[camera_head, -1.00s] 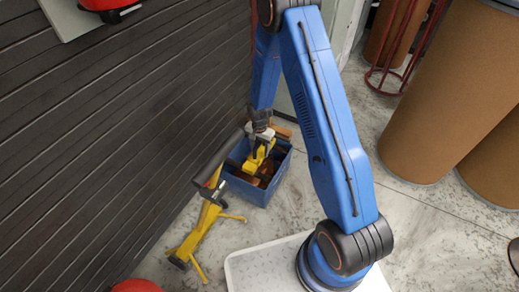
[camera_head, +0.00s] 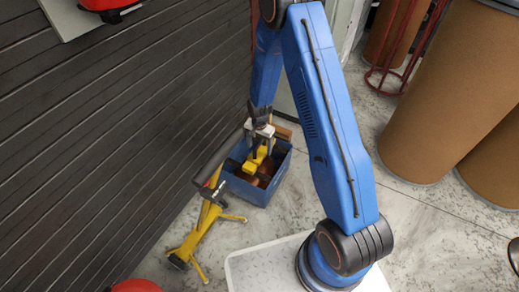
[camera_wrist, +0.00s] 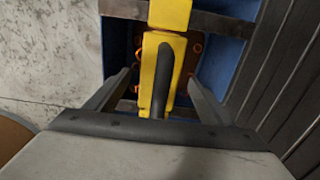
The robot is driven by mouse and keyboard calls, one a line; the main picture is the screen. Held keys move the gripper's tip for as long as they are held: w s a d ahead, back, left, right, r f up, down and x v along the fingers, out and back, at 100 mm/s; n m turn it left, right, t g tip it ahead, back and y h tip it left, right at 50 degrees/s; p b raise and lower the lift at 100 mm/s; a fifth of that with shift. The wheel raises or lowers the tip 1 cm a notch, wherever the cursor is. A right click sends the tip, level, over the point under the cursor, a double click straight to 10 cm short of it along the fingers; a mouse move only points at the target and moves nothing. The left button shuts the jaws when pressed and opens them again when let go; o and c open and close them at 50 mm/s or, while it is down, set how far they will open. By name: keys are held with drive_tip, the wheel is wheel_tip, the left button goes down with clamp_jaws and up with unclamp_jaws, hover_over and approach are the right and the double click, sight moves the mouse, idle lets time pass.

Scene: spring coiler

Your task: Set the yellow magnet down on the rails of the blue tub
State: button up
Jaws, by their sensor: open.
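The yellow magnet (camera_head: 254,164) lies over the blue tub (camera_head: 247,190), apparently on its rails. In the wrist view the magnet (camera_wrist: 148,75) has a black handle (camera_wrist: 160,80), and its far end crosses in front of a dark rail (camera_wrist: 215,24). Its near end is hidden behind my gripper, so I cannot see its contact there. My gripper (camera_head: 259,146) is above the tub. In the wrist view my gripper (camera_wrist: 160,85) is open, with one finger on each side of the handle and gaps between.
Brown and copper-coloured pieces lie inside the tub. A yellow stand (camera_head: 202,225) with a dark roller is close at the tub's left. A dark slatted wall (camera_head: 120,140) rises on the left. Brown drums (camera_head: 445,100) stand at right. Bare floor (camera_head: 300,205) lies right of the tub.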

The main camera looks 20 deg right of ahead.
drive_tip(key=s+d+r+n+t, duration=0.1)
drive_tip(key=s+r, duration=0.2)
drive_tip(key=r, duration=1.1)
drive_tip(key=s+d+r+n, duration=0.1)
drive_tip(key=s+r, duration=0.1)
drive_tip(key=r, duration=1.3)
drive_tip(key=s+d+r+n+t, duration=0.1)
drive_tip(key=s+d+r+n, duration=0.1)
drive_tip(key=s+r, duration=0.8)
drive_tip(key=s+d+r+n+t, duration=0.1)
drive_tip(key=s+r, duration=0.3)
drive_tip(key=s, duration=0.7)
drive_tip(key=s+d+r+n+t, duration=0.1)
drive_tip(key=s+r+n, duration=0.3)
drive_tip(key=s, duration=0.7)
drive_tip(key=shift+d+r+t, duration=0.2)
drive_tip(key=shift+d+t, duration=0.2)
drive_tip(key=shift+d, duration=0.1)
